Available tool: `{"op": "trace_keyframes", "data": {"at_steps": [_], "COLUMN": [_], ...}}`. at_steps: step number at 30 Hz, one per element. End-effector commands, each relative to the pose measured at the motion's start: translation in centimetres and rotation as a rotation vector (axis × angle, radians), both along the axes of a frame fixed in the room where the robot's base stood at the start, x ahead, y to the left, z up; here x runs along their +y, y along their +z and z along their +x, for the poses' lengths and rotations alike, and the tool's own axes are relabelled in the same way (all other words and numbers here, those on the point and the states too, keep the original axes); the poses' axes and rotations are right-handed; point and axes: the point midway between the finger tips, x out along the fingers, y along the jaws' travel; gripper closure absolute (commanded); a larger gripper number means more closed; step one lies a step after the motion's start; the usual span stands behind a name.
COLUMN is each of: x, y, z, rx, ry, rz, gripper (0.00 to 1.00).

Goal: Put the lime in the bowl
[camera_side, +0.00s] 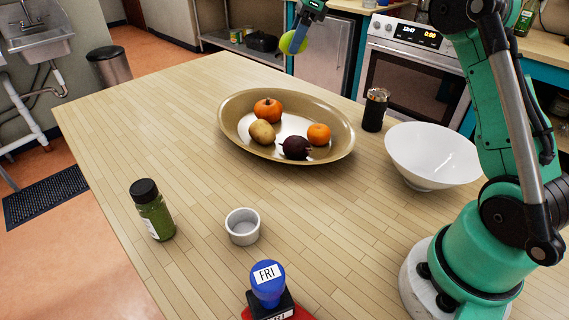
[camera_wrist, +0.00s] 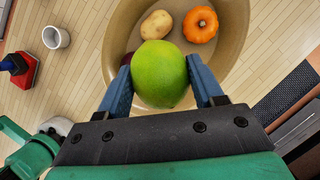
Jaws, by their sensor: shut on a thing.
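My gripper (camera_wrist: 160,88) is shut on the green lime (camera_wrist: 160,72), with one blue finger on each side of it. In the side view the lime (camera_side: 292,42) is held well above the far part of the table, higher than the oval dish. A white bowl (camera_side: 433,150) stands empty on the right of the table, close to my arm's base. The bowl does not show in the wrist view.
A tan oval dish (camera_side: 232,142) holds a pumpkin (camera_side: 267,110), a potato (camera_side: 262,132), a dark beet (camera_side: 296,147) and an orange fruit (camera_side: 318,134). A green jar (camera_side: 152,210), a ramekin (camera_side: 243,227) and a stamp (camera_side: 268,288) stand nearer.

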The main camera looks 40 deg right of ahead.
Motion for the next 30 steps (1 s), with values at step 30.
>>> {"op": "trace_keyframes", "data": {"at_steps": [30], "x": [-7.1], "y": [-1.5], "z": [-21.8], "rx": [-0.002], "ry": [2.169], "rz": [0.005], "gripper": [0.92]}}
